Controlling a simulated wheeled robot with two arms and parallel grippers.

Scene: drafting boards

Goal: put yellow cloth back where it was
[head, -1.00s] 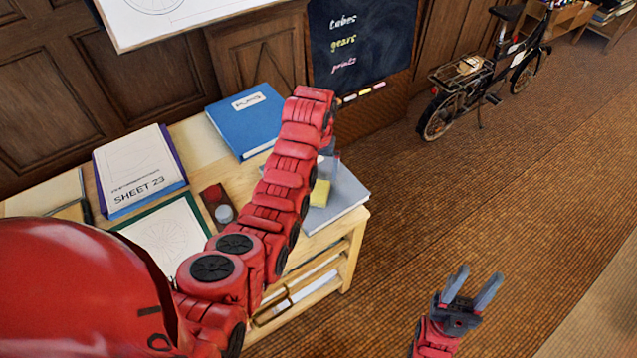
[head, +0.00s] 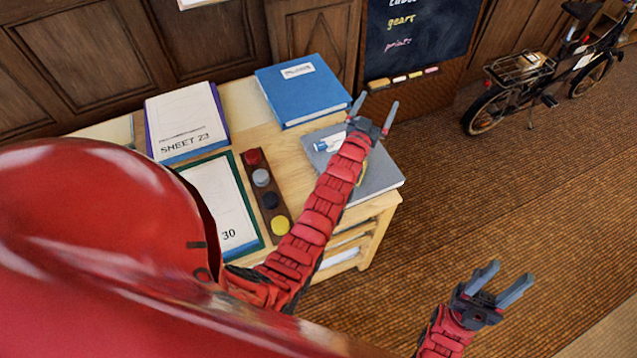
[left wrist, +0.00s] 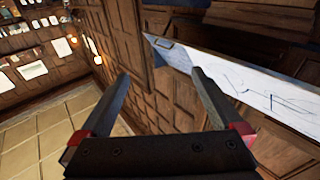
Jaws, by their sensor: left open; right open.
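My left gripper (head: 375,107) is open above the back of that grey thing, pointing away toward the wall. In the left wrist view my left gripper (left wrist: 160,76) is open with nothing between its fingers. My right gripper (head: 503,279) is open and empty over the floor, right of the table.
The wooden table (head: 265,135) holds a blue binder (head: 302,92), the SHEET 23 stack (head: 187,122), a green-edged sheet (head: 222,200) and a dark strip (head: 264,186) with coloured round pieces. A chalkboard (head: 420,35) and bicycle (head: 530,75) stand behind; open floor lies right.

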